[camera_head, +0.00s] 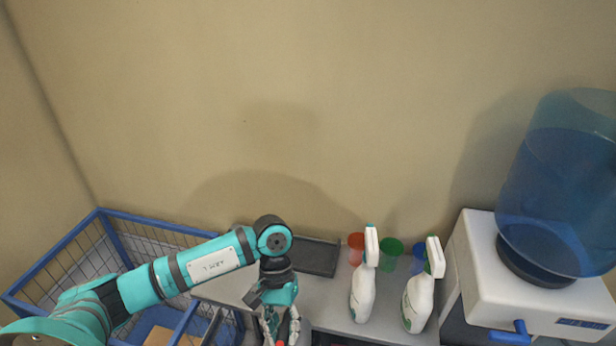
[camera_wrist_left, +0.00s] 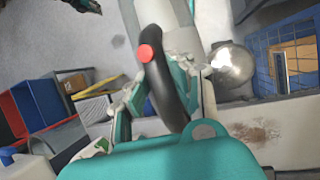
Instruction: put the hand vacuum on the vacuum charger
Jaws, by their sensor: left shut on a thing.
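The hand vacuum shows in the left wrist view as a black looped handle (camera_wrist_left: 159,97) with a red button, joined to a pale body at the top. My left gripper (camera_wrist_left: 166,75) is shut on this handle, one finger on each side. In the head view my left gripper (camera_head: 281,328) points down at the bottom edge, in front of the grey shelf. Only a small red spot of the vacuum (camera_head: 280,343) shows there; the rest is cut off or hidden. I cannot identify the vacuum charger in either view. My right gripper is not in view.
On the grey shelf (camera_head: 330,316) are a dark tray (camera_head: 318,257), two spray bottles (camera_head: 363,292) (camera_head: 418,302), and red, green and blue cups. A water dispenser (camera_head: 535,285) stands right. A blue wire cage (camera_head: 75,240) is left. A shiny round metal object (camera_wrist_left: 232,65) is near the gripper.

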